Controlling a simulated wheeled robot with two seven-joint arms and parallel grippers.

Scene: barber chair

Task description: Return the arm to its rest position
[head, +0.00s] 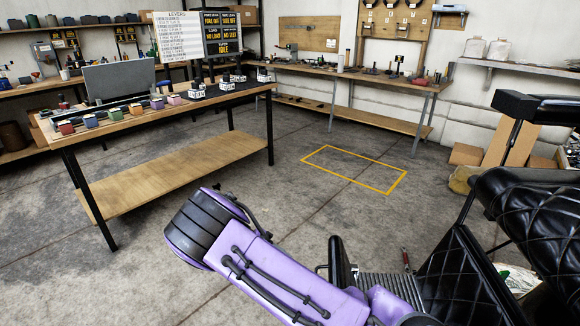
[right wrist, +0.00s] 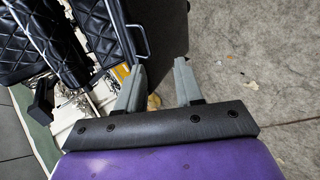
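A purple arm of mine (head: 265,265) with a black ribbed joint crosses the bottom middle of the head view, in front of the barber chair (head: 490,240). No gripper fingers show in the head view. In the right wrist view my right gripper (right wrist: 159,68) has its two grey fingers spread apart with nothing between them. The black quilted chair also shows in that view (right wrist: 45,45), at the upper left beside the left finger. The gripper appears to point past it over the grey floor. My left gripper is not in view.
A wooden workbench (head: 160,165) with coloured blocks stands at left. A second bench (head: 350,77) runs along the back wall. A yellow floor rectangle (head: 355,170) is empty. Cardboard boxes (head: 510,145) stand behind the chair. The middle of the floor is clear.

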